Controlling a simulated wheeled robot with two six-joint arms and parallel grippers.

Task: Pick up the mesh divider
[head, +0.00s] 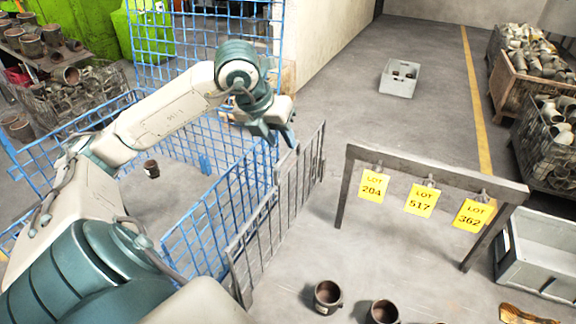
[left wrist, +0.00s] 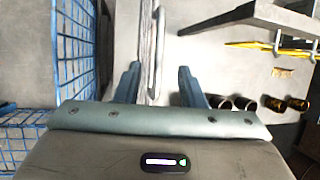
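The mesh divider (head: 280,212) is a grey wire panel standing upright beside the blue mesh cage (head: 205,230). My left gripper (head: 277,138) is at the upper edge of the divider in the head view. In the left wrist view, its two fingers (left wrist: 160,88) are spread apart, with the divider (left wrist: 156,48) seen edge-on between them and a gap visible on the right side. I cannot tell whether either finger touches it. The gripper and arm hide part of the cage behind. My right gripper is not in view.
A grey stand (head: 437,172) with yellow lot tags is close right of the divider. Brown cups (head: 327,297) (head: 383,312) are on the floor in front. A grey bin (head: 541,254) is at the right; another (head: 400,80) is farther back. Floor between is clear.

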